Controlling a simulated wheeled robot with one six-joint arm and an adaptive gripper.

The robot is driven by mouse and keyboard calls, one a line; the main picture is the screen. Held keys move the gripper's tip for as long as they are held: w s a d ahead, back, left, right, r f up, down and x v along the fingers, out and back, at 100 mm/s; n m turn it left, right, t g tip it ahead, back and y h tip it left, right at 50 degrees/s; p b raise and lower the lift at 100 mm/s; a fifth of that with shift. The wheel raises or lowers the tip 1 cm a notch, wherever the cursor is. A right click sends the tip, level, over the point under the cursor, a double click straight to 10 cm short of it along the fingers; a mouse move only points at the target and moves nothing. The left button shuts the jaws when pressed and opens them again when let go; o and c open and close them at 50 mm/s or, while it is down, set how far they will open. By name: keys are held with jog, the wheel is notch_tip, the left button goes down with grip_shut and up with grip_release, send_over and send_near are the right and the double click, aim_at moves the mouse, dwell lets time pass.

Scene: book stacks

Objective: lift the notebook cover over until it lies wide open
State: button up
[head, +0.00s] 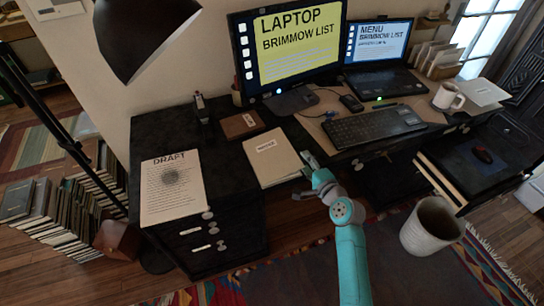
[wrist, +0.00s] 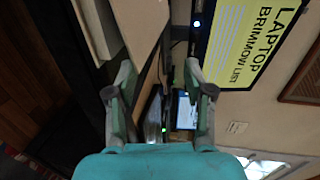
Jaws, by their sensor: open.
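The notebook (head: 272,158) is a cream block with a small label on its cover. It lies shut and flat near the desk's front edge, left of the keyboard. In the wrist view, a pale block edge that appears to be the notebook (wrist: 97,28) shows at the upper left, outside my fingers. My gripper (head: 304,176) is at the notebook's right side, by the desk edge. In the wrist view, my gripper (wrist: 160,76) is open, with nothing held between its fingers. I cannot tell whether a finger touches the notebook.
A monitor (head: 292,45), a keyboard (head: 372,126) and a laptop (head: 385,84) stand behind and right. A brown booklet (head: 241,124) lies behind the notebook. A draft sheet (head: 172,187) lies left.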

jog(key=shift+r, duration=0.15)
jog(key=shift+a+r, duration=0.2)
jog(key=shift+r, duration=0.85)
jog(key=shift+a+r, duration=0.1)
jog(key=shift+r, duration=0.05)
jog(key=shift+s+a+r, duration=0.1)
jog(key=shift+a+r, duration=0.1)
jog(key=shift+r, duration=0.3)
jog(key=shift+s+a+r, duration=0.1)
jog(key=shift+a+r, duration=0.05)
jog(key=shift+r, duration=0.3)
jog(key=shift+s+a+r, duration=0.1)
jog(key=shift+a+r, duration=0.2)
jog(key=shift+r, duration=0.2)
jog(key=shift+s+a+r, duration=0.1)
jog(key=shift+a+r, duration=0.15)
jog(key=shift+r, duration=0.25)
